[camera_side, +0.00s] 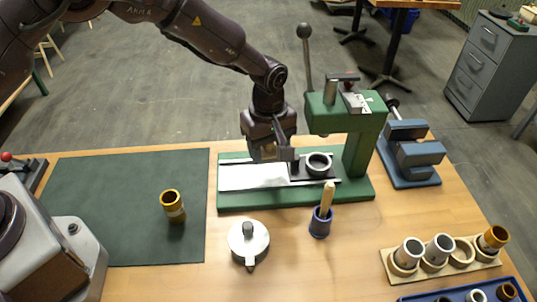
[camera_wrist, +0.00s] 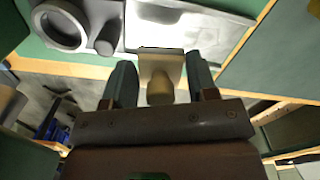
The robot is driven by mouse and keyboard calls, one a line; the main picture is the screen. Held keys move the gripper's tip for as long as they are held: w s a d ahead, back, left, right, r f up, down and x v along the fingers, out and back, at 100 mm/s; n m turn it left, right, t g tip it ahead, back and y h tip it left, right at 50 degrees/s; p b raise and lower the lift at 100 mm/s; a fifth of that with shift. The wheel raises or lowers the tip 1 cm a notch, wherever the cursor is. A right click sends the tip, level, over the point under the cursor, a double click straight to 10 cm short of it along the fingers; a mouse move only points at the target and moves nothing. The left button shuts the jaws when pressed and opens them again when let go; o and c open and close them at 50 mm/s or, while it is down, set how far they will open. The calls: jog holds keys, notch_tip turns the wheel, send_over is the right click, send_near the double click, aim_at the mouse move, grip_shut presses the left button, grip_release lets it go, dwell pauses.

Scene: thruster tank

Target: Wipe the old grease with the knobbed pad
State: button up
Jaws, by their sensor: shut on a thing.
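My gripper (camera_wrist: 160,80) is shut on the knob of a tan knobbed pad (camera_wrist: 161,66), with one finger on each side. In the side view my gripper (camera_side: 270,148) is over the green press's base, above a pale metal plate (camera_side: 240,178). The plate (camera_wrist: 215,32) shows just beyond the pad in the wrist view, with a dull grey smear, perhaps the old grease (camera_wrist: 157,14), on it. I cannot tell whether the pad touches the plate.
A green arbor press (camera_side: 358,145) holds a grey ring (camera_side: 319,163) right of my gripper, with a tall lever behind. A blue vise (camera_side: 411,155), brush pot (camera_side: 320,222), lidded pot (camera_side: 248,242) and sleeve rack (camera_side: 440,262) stand around. A brass sleeve (camera_side: 173,207) stands on the green mat (camera_side: 120,225).

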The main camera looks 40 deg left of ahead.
jog(key=shift+r, duration=0.25)
jog(key=shift+r, duration=1.4)
